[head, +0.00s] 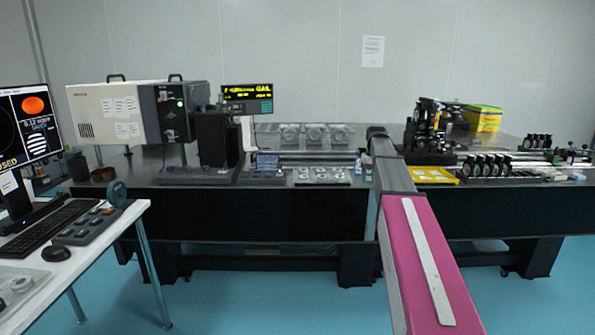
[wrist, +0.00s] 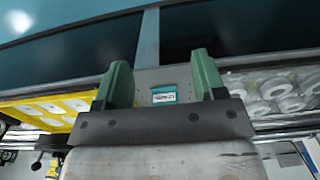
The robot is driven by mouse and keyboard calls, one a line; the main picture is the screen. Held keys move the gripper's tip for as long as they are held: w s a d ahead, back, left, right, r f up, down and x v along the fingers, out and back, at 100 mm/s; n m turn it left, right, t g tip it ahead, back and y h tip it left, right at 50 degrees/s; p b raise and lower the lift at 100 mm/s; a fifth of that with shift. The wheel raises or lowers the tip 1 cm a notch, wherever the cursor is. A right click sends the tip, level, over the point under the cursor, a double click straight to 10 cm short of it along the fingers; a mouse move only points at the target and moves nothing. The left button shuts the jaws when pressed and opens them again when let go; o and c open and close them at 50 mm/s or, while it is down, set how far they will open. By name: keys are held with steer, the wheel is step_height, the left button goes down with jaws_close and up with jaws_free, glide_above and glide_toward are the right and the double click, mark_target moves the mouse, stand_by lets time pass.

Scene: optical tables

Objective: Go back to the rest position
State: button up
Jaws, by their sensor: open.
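My gripper (wrist: 160,76) shows in the wrist view with its two green fingers spread apart. Nothing is held between them. A small white and teal label (wrist: 163,94) lies beyond the gap, on a grey surface. In the head view my arm, with its pink and grey links, reaches forward over the front edge of the optical table (head: 300,199). The fingers cannot be made out in that view.
In the wrist view, a yellow tray (wrist: 78,101) lies left of the fingers and a clear tray of round parts (wrist: 280,92) lies right. In the head view, a desk (head: 85,262) with a keyboard (head: 42,228) stands at left. Blue floor (head: 250,303) is open in front.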

steer(key=s+a+f, duration=0.4)
steer(key=s+f, duration=0.6)
steer(key=s+a+f, duration=0.4)
steer(key=s+f, duration=0.6)
steer(key=s, duration=0.1)
steer(key=s+a+f, duration=0.4)
steer(key=s+f, duration=0.6)
steer(key=s, duration=0.1)
steer(key=shift+s+f, duration=0.15)
steer(key=shift+f, duration=0.05)
steer(key=shift+d, duration=0.1)
